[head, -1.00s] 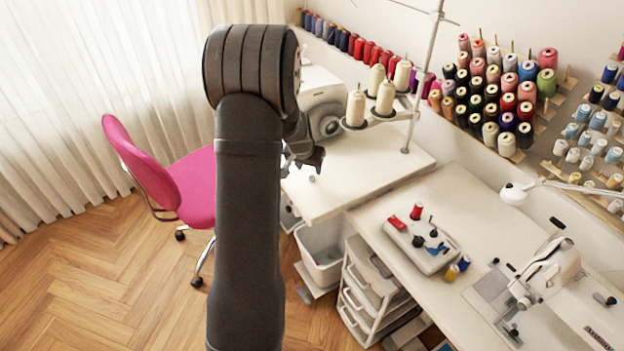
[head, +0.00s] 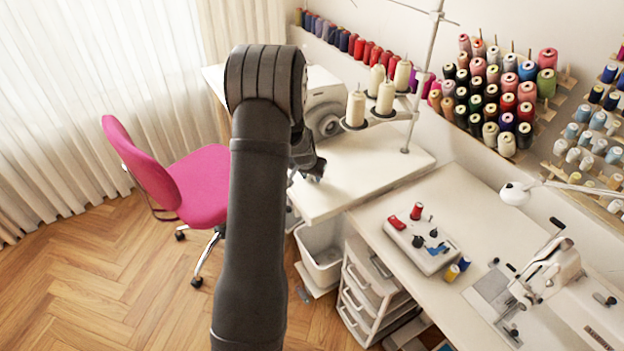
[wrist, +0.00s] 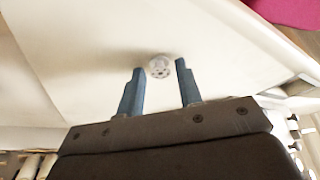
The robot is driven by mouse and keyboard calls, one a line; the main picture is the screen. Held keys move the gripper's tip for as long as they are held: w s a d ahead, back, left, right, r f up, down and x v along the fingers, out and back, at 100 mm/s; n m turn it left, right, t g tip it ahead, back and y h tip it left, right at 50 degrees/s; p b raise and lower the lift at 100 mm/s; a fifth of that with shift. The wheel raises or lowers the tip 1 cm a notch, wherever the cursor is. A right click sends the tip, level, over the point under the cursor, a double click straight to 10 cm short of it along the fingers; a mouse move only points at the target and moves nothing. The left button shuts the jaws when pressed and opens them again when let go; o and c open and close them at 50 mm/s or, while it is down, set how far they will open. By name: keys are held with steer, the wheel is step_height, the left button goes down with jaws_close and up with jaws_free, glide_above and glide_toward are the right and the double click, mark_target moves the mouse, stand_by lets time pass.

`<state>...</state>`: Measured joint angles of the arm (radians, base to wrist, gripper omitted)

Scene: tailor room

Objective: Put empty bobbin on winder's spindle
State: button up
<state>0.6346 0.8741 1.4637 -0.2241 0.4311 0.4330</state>
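The empty bobbin (wrist: 158,67), small, round and pale with holes in its face, lies on the white table top in the wrist view. My gripper (wrist: 159,70) is open, with its blue-grey fingertips on either side of the bobbin. I cannot tell if either finger touches it. In the head view my gripper (head: 308,166) is over the near edge of the far white table, and the bobbin is hidden there. A white box with black knobs and small upright parts, apparently the winder (head: 425,245), sits on the nearer table. I cannot make out its spindle clearly.
A sewing machine (head: 550,270) is further right. A thread stand (head: 408,130) with cream cones rises behind my gripper. Table space behind the winder is clear.

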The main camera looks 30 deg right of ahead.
mark_target(312, 179)
jaws_close()
steer(key=shift+r, duration=0.4)
step_height(312, 179, up, 4)
steer(key=shift+s+d+f, duration=0.1)
steer(key=shift+s+d, duration=0.05)
steer(key=s+d+r, duration=0.4)
steer(key=s+r, duration=0.2)
steer(key=s, duration=0.5)
steer(key=w+a+f+n+y, duration=0.1)
steer(key=w+a+f+n, duration=0.15)
steer(key=a, duration=0.45)
steer(key=w+a+f+n+t, duration=0.1)
steer(key=w+a+f, duration=0.1)
steer(key=w+a, duration=0.35)
steer(key=w+a+f+n+y, duration=0.1)
steer(key=w+a+f, duration=0.1)
steer(key=a, duration=0.6)
steer(key=a+f+n, duration=0.2)
steer(key=a+f, duration=0.1)
steer(key=a, duration=0.8)
steer(key=a+f+n+y, duration=0.1)
steer(key=a+f+n, duration=0.2)
steer(key=a, duration=0.9)
steer(key=shift+s+a+f+n+t+y, duration=0.15)
steer(key=shift+s+a+n+t+y, duration=0.2)
steer(key=shift+s+t, duration=0.1)
